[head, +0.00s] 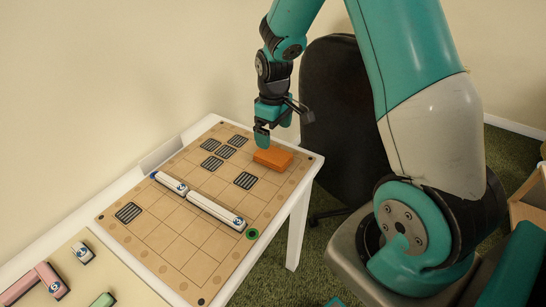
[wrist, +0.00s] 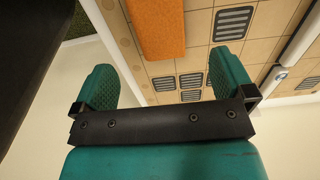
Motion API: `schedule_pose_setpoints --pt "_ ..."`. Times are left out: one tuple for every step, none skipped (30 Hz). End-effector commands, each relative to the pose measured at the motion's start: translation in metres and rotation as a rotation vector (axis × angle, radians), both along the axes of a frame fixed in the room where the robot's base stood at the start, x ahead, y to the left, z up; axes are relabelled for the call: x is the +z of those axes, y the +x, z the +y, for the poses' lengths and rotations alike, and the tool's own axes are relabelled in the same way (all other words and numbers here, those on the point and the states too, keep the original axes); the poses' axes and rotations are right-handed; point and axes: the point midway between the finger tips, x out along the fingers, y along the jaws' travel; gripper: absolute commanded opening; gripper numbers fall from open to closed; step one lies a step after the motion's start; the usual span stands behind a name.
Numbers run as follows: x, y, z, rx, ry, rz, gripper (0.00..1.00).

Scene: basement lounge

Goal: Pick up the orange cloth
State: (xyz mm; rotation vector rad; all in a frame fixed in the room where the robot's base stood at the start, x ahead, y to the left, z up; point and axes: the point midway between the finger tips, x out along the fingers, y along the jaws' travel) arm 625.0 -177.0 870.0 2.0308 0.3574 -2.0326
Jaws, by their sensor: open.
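The orange cloth (head: 273,157) is a flat, block-like orange piece on the far right part of the gridded board (head: 172,251). My gripper (head: 276,122) hangs above the board, just behind and above the cloth in the head view. In the wrist view, my gripper (wrist: 163,88) shows its two teal fingers wide apart with nothing between them. There the orange cloth (wrist: 158,28) shows at the top, beyond the fingertips and partly cut off by the frame edge. It appears apart from the fingers.
The board lies on a white table (head: 305,197). It carries several dark striped tiles (head: 245,180) and two long white pieces (head: 215,212). Pink blocks (head: 48,277) and a green block (head: 103,300) are at the near left. A black chair (head: 340,110) stands behind the table's right end.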

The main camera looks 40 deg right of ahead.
Motion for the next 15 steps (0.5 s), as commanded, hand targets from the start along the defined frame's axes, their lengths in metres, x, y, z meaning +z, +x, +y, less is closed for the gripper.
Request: schedule_pose_setpoints --pt "-0.011 -0.001 0.000 0.000 0.001 0.005 1.00" --pt "-0.015 -0.001 0.000 0.000 0.001 0.004 1.00" --pt "-0.021 -0.001 0.000 0.000 0.001 0.004 1.00" --pt "-0.025 0.000 0.000 0.000 0.000 0.002 1.00" --pt "-0.028 0.000 0.000 0.000 0.001 0.001 1.00" --pt "-0.031 0.000 0.000 0.000 0.001 0.001 1.00" --pt "-0.032 0.000 0.000 0.000 0.001 0.001 1.00" --pt "-0.033 0.000 0.000 0.000 0.001 0.000 1.00" --pt "-0.035 0.000 0.000 0.000 0.000 0.000 1.00" --pt "-0.038 0.000 0.000 0.000 0.001 0.000 1.00" --pt "-0.041 0.000 0.000 0.000 0.002 0.002 1.00" --pt "-0.047 0.001 0.000 0.000 0.001 0.004 1.00" --pt "-0.051 0.001 0.000 0.000 0.001 0.003 1.00" --pt "-0.056 0.002 0.000 0.000 0.002 0.004 1.00" --pt "-0.063 0.002 0.000 0.000 0.001 0.004 1.00"
